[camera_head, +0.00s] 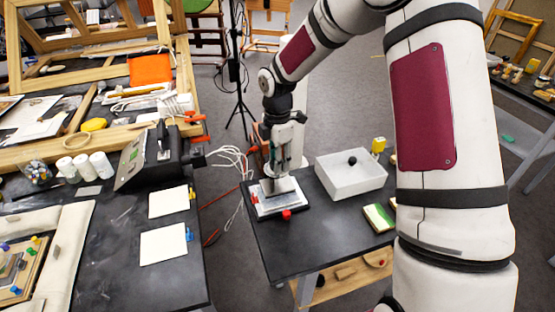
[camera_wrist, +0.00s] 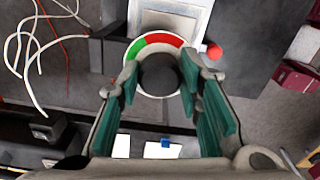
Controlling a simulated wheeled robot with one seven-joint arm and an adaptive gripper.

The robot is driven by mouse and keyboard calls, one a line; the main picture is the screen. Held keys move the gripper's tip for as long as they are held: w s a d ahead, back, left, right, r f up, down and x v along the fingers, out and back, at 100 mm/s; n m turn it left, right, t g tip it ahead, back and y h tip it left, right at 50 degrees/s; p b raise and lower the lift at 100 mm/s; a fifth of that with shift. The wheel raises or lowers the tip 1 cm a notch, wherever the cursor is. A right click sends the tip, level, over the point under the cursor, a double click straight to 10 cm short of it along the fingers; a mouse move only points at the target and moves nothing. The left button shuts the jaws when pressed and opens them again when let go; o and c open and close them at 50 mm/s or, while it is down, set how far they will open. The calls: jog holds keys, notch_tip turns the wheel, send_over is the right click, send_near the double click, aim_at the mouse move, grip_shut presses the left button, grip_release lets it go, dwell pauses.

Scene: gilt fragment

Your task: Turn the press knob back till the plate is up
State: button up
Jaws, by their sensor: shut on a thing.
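The press (camera_head: 280,206) stands on the small dark table, with a pale base and a red ball (camera_head: 287,215) at its front edge. In the wrist view its dark round knob (camera_wrist: 160,76) sits inside a dial ring (camera_wrist: 173,40) marked green on the left and red on the right. My gripper (camera_wrist: 160,72) points down over the press, its teal-padded fingers on either side of the knob and shut on it. The knob's contact sides are partly hidden by the fingertips. In the head view my gripper (camera_head: 284,165) hides the knob, and the plate's height cannot be told.
A green-and-cream block (camera_head: 379,217) lies in front. The left bench holds a black sloped device (camera_head: 150,160) and white cards (camera_head: 163,244).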

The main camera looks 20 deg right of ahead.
dwell(0.3)
jog(key=o, duration=1.2)
jog(key=shift+c, duration=0.2)
notch_tip(320, 180, up, 12)
